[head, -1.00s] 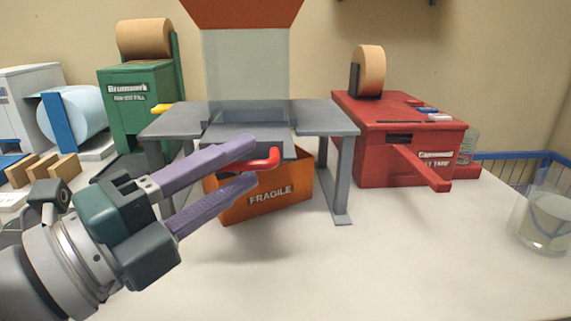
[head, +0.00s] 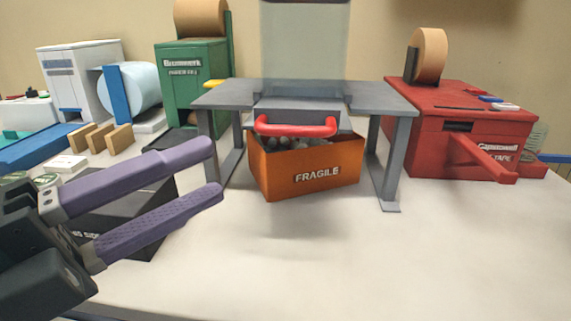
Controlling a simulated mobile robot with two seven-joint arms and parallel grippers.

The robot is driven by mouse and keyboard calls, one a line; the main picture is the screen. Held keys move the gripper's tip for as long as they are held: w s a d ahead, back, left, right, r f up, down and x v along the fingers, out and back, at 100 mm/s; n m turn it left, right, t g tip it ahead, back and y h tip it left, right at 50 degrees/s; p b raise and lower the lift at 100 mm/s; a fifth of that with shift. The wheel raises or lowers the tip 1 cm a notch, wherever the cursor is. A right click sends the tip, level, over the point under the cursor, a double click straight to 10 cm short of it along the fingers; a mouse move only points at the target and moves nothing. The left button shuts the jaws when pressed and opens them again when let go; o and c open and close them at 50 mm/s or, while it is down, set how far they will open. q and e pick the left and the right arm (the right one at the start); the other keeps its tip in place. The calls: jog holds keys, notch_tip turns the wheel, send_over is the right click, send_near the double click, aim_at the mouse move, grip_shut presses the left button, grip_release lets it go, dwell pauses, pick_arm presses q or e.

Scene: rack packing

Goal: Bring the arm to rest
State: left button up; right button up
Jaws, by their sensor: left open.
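My left gripper (head: 213,170) is at the lower left in the head view. Its two purple fingers are spread apart with nothing between them. The fingertips are left of the orange box (head: 331,169) marked FRAGILE and apart from it. My right gripper does not show.
The orange box, with grey round things in it, sits under a grey stand (head: 393,160) with a red handle (head: 296,126). A green machine (head: 190,80) and a white roll (head: 138,88) stand left. A red tape machine (head: 455,125) stands right. The front table (head: 330,265) is clear.

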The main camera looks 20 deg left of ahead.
pick_arm(q)
jog(key=shift+r, duration=0.1)
dwell(0.3)
jog(key=w+a+r+n+y+p, duration=0.3)
jog(key=a+r+n+y+p, duration=0.2)
jog(key=a+n+y+p, duration=0.65)
jog(key=s+d+f+n+g+h+p, duration=0.1)
jog(key=s+d+f+n+g+p, duration=0.1)
jog(key=s+d+n+g, duration=0.4)
jog(key=s+d+f+n+g+h+p, duration=0.1)
jog(key=s+d+f+n+g+p, duration=0.2)
jog(key=s+n+g, duration=0.5)
notch_tip(320, 180, up, 38)
jog(key=s+d+m+p, duration=0.1)
jog(key=m+p, duration=0.1)
jog(key=p, duration=3.5)
jog(key=shift+f+t, duration=0.15)
jog(key=shift+t, duration=0.15)
